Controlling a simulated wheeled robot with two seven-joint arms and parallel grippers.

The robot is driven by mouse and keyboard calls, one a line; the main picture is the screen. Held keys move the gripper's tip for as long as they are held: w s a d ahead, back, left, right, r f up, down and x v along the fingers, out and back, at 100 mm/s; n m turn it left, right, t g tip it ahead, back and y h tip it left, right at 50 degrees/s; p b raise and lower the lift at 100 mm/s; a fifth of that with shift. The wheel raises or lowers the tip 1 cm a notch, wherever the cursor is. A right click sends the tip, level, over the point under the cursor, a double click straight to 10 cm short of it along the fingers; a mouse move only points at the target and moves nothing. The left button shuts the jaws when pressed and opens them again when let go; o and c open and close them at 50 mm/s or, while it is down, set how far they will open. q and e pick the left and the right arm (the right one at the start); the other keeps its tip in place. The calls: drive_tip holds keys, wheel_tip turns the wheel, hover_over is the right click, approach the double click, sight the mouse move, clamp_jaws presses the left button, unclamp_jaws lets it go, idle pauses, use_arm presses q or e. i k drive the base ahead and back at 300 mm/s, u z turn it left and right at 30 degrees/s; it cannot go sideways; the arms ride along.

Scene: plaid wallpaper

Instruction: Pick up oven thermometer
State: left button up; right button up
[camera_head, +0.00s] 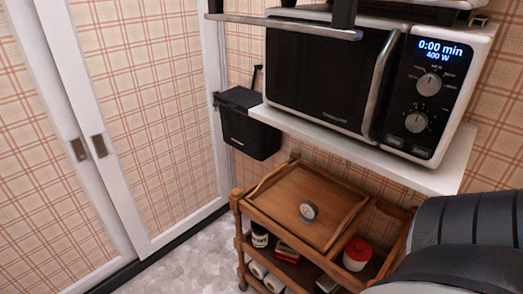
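The oven thermometer (308,210) is a small round dial with a pale face and a metal rim. It sits on the top tray of a wooden trolley (285,185), near the tray's middle. Nothing else lies on that tray. Neither of my grippers is in view, so nothing shows near the thermometer.
A microwave (325,75) stands on a white shelf (370,155) above and behind the trolley. A black bin (248,125) hangs left of the shelf. The trolley's lower level holds a red-lidded jar (357,254) and other items. Sliding doors (150,110) stand left; floor (185,255) is clear.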

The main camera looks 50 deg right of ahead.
sight(309, 210)
drive_tip(key=i, duration=1.15)
drive_tip(key=z, duration=2.4)
drive_tip(key=i, duration=0.5)
drive_tip(key=z, duration=0.05)
